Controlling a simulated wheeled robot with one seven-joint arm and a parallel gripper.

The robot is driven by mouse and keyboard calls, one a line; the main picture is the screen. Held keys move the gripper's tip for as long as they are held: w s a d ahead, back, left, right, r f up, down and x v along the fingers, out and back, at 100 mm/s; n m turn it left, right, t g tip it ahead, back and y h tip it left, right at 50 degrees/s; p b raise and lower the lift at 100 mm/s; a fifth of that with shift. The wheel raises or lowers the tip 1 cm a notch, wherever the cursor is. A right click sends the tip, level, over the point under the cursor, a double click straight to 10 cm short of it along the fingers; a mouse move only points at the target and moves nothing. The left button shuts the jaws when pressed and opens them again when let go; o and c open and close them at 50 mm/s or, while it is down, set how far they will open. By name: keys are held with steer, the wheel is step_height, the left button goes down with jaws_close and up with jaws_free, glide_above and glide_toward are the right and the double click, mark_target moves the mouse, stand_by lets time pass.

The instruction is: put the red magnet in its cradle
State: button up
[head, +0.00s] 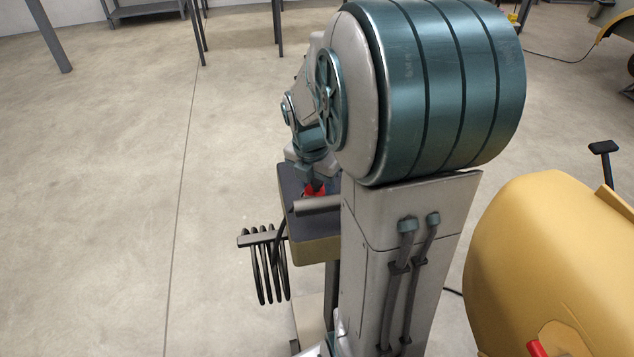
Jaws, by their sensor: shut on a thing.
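The red magnet (314,189) shows as a small red patch at the lower end of my gripper (313,178), left of the picture's middle. My gripper points down and is shut on the magnet, low over the dark top of a boxy stand (316,250) with yellowish sides. I cannot tell whether the magnet touches that top. My own arm hides the right part of the stand. I cannot make out a cradle for certain.
A black coiled cable (268,272) hangs from a bracket at the stand's left side. A large yellow rounded body (560,265) fills the lower right, with a small red part (537,348) on it. The concrete floor (110,200) at left is clear.

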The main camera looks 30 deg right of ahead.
mark_target(313, 195)
steer(key=shift+f, duration=0.15)
steer(key=o, duration=1.2)
steer(key=r, duration=0.4)
steer(key=a+r, duration=0.1)
steer(key=r, duration=0.3)
steer(key=s+r+p, duration=0.1)
steer(key=r, duration=0.3)
steer(key=shift+a+r, duration=0.15)
steer(key=shift+a, duration=0.15)
